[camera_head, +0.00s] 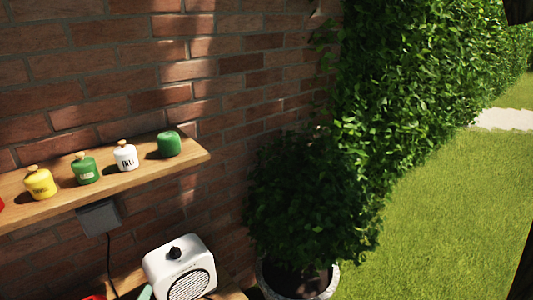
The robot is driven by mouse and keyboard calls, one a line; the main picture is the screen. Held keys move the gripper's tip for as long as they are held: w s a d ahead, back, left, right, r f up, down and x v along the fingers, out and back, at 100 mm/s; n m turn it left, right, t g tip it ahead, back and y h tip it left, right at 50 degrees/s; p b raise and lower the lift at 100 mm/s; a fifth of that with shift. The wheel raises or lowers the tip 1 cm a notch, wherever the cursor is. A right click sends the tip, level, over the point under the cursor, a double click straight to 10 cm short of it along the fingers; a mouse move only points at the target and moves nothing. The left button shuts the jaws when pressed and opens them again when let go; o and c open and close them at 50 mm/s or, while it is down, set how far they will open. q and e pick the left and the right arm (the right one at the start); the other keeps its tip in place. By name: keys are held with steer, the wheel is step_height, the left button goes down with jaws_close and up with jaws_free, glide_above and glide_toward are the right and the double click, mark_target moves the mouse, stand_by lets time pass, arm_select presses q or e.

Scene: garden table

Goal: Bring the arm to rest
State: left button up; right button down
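Neither of my grippers shows in the head view, so I cannot see whether they are open or hold anything. A wooden shelf (60,203) on the brick wall at the left bears a yellow jar (40,184), a green jar (86,170), a white jar (125,157) and a green container without a visible knob (169,144). The three jars have light knobbed lids. A red thing is cut off at the left edge.
Below the shelf are a grey box (99,217) with a cable and a white speaker-like device (180,268). A potted bush (308,195) stands at the wall's end beside a hedge (410,80). Open lawn (440,220) lies at the right.

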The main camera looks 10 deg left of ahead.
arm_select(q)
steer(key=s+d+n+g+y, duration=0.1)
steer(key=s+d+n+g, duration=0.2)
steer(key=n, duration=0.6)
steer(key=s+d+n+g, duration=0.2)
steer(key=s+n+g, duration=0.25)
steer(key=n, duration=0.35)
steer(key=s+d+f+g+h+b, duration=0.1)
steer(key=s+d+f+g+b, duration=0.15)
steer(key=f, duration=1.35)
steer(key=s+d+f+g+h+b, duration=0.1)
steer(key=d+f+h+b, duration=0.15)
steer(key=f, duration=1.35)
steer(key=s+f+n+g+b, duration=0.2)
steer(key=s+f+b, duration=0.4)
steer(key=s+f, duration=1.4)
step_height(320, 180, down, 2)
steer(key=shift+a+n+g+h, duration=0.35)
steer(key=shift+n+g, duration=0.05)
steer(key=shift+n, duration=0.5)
